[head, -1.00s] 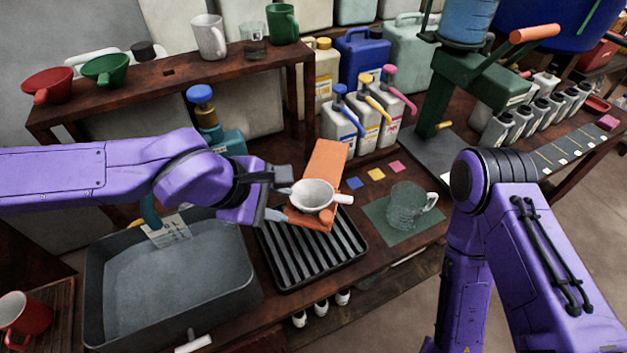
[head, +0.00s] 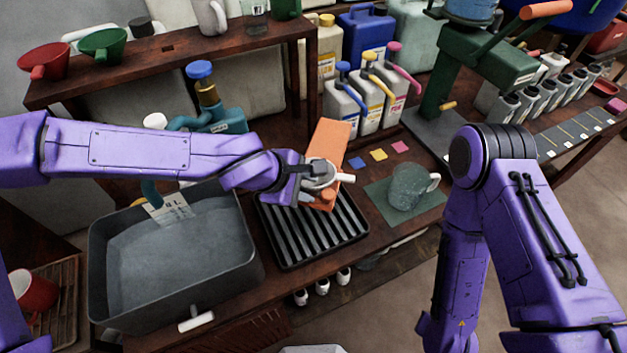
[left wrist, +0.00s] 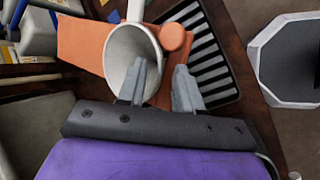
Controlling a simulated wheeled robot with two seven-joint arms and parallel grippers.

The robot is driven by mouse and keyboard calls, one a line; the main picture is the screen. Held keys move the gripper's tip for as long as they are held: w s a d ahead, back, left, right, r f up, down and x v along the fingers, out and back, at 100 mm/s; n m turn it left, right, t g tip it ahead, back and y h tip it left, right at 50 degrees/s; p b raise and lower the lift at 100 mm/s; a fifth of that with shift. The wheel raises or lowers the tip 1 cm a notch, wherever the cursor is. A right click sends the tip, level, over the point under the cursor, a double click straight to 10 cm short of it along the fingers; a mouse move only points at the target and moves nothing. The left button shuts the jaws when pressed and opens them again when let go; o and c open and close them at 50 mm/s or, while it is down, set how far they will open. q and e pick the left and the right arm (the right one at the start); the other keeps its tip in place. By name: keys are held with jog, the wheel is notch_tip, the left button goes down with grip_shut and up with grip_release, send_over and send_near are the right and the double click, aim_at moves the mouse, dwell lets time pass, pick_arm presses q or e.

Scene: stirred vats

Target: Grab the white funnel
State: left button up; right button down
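The white funnel (head: 322,181) rests on an orange stand (head: 328,140) above the black ribbed tray, with its spout pointing right. In the left wrist view the funnel (left wrist: 118,50) shows its open mouth toward the camera, the spout pointing up in the picture. My left gripper (head: 305,184) is at the funnel and partly covers it in the head view. In the left wrist view its fingers (left wrist: 160,78) are apart, one overlapping the funnel's mouth and the other just outside the rim. Contact cannot be told. My right gripper is out of view.
The ribbed tray (head: 312,240) lies under the stand, with a grey basin (head: 170,265) to its left. A glass mug (head: 410,187) stands on a green mat to the right. Pump bottles (head: 372,100) stand behind. Red and green funnels (head: 104,45) sit on the shelf.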

pick_arm(q)
grip_shut()
